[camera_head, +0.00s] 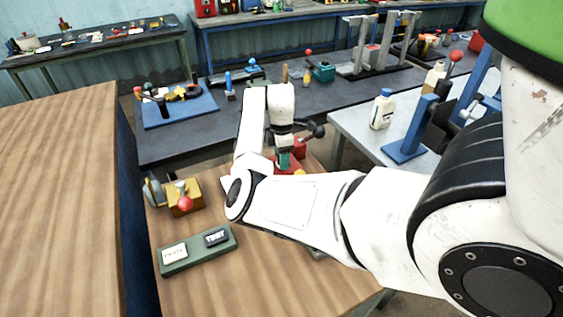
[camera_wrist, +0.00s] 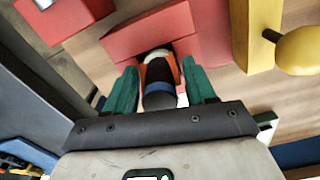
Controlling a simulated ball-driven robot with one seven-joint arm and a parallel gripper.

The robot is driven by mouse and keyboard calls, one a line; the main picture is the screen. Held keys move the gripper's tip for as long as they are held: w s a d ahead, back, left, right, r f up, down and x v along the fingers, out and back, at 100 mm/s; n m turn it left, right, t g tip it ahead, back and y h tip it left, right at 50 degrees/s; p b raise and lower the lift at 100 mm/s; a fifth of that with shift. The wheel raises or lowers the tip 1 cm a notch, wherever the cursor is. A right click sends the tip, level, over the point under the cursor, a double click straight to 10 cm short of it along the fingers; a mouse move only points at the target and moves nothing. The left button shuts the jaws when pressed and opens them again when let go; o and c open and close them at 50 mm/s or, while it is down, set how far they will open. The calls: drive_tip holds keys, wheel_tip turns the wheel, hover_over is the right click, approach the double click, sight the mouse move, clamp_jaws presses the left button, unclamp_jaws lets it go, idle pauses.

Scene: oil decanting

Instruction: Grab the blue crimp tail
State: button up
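In the wrist view, a short round piece with a black body and a blue band (camera_wrist: 160,101) sits between my fingers; the blue band is the only blue on it, and I take it for the crimp tail. Orange and white parts show just beyond it, in front of a red block (camera_wrist: 150,30). My gripper (camera_wrist: 160,66) has its green fingers on either side of the piece, with gaps showing, so it looks open around it. In the head view, my gripper (camera_head: 285,160) points down at the red block; the crimp tail cannot be made out there.
A yellow block (camera_wrist: 258,35) with a yellow knob stands close on the right in the wrist view. In the head view, a yellow fixture with a red ball (camera_head: 185,203) and a green tray (camera_head: 196,262) with two labelled pads share the wooden table (camera_head: 250,270).

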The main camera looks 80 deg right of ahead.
clamp_jaws()
drive_tip(key=shift+r, duration=0.15)
idle(0.4)
